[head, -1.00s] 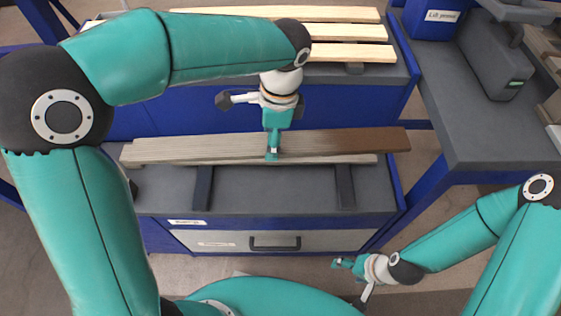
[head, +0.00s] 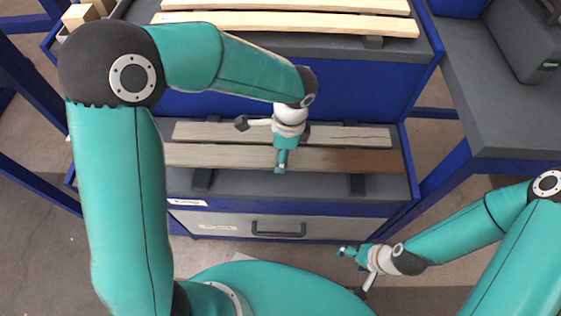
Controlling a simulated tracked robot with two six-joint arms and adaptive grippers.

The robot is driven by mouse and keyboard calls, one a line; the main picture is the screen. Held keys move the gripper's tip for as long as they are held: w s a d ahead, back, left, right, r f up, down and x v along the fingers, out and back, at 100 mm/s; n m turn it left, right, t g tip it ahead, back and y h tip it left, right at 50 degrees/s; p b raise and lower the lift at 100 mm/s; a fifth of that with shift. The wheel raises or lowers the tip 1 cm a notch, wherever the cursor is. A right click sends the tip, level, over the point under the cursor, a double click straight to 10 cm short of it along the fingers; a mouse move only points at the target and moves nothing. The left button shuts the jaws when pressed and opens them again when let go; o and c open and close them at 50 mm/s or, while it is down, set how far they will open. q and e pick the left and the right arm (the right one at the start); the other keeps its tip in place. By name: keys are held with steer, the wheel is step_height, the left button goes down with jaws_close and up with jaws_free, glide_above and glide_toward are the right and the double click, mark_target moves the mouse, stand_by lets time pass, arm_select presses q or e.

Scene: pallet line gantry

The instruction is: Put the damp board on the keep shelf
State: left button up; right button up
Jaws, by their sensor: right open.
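The damp board (head: 358,160) is grey with a dark brown right end. It lies level across the front shelf unit (head: 224,184), in front of a plain grey board (head: 350,137). My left gripper (head: 281,167) reaches down from above onto the middle of the damp board and appears shut on it; its fingers are partly hidden. I cannot tell whether the board rests on the dark bearers or hangs just above them. My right gripper (head: 346,251) is open and empty, low and in front of the drawer. No label reading "keep" is legible.
Pale boards (head: 300,21) lie on the blue rack behind. A drawer with a dark handle (head: 278,230) is under the front shelf. A dark grey bench (head: 500,120) with a grey case (head: 527,45) stands at the right. Two dark bearers (head: 357,184) show below the damp board.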

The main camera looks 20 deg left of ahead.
arm_select(q)
steer(key=shift+f+b, duration=0.55)
steer(key=shift+f, duration=1.5)
steer(key=shift+f, duration=0.15)
steer(key=o, duration=1.4)
steer(key=r+p, duration=0.1)
steer(key=r, duration=0.3)
steer(key=d+r+p, duration=0.1)
steer(key=r, duration=0.3)
steer(key=r+p, duration=0.1)
steer(key=r, duration=0.3)
steer(key=shift+w+d+r, duration=0.15)
steer(key=shift+d, duration=0.05)
